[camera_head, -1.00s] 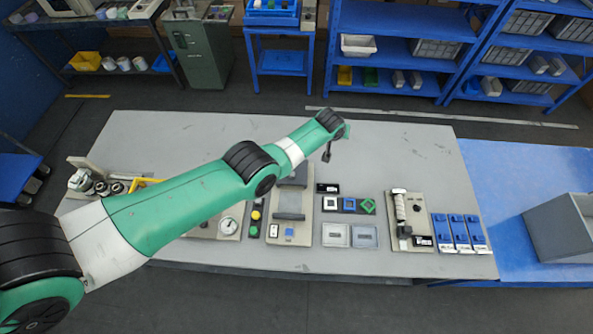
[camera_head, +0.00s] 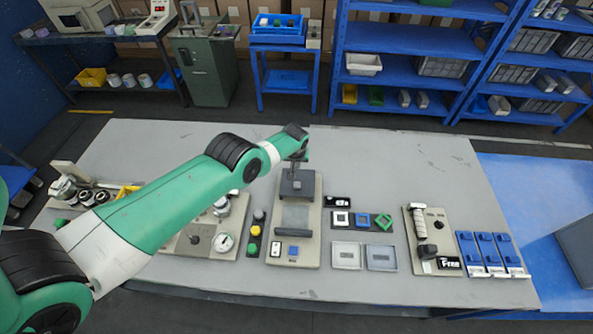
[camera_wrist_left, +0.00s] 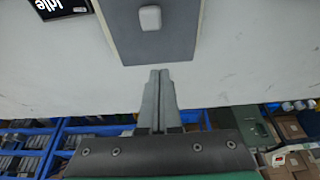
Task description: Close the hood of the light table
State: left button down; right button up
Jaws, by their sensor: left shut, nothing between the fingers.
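The light table (camera_head: 310,235) is a beige board on the grey worktop, with a grey panel (camera_head: 295,216) in its middle. Its dark grey hood (camera_head: 290,187) is at the board's far end; I cannot tell its angle exactly. In the left wrist view the hood appears to be the dark panel (camera_wrist_left: 140,45) with a small pale knob (camera_wrist_left: 150,18). My left gripper (camera_head: 297,166) is over the far end of the board, by the hood. In the wrist view its fingers (camera_wrist_left: 158,75) are together and empty, just off the panel's edge. My right gripper is out of view.
A black label (camera_head: 337,201), coloured square frames (camera_head: 362,220) and two grey trays (camera_head: 347,256) lie right of the board. Coloured buttons (camera_head: 255,232) and a gauge device (camera_head: 224,242) stand left. The worktop's far right (camera_head: 420,160) is clear.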

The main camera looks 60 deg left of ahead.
aim_at(297, 175)
pick_arm(q)
jog(key=b+x, duration=0.5)
jog(key=b, duration=0.2)
jog(key=shift+s+f, duration=0.1)
jog(key=shift+f, duration=0.2)
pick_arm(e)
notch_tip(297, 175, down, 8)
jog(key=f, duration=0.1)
pick_arm(q)
jog(key=p+v, duration=0.2)
jog(key=p, duration=0.2)
jog(key=shift+s+d+f, duration=0.1)
jog(key=shift+d, duration=0.05)
jog(key=d+p, duration=0.1)
jog(key=p, duration=0.1)
jog(key=s+d+p, duration=0.1)
jog(key=p, duration=0.1)
jog(key=shift+f, duration=0.2)
jog(key=shift+s+d+f+p, duration=0.15)
jog(key=shift+d+f+p, duration=0.1)
jog(key=shift+p, duration=0.1)
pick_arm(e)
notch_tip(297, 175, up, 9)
pick_arm(q)
jog(key=shift+f, duration=0.1)
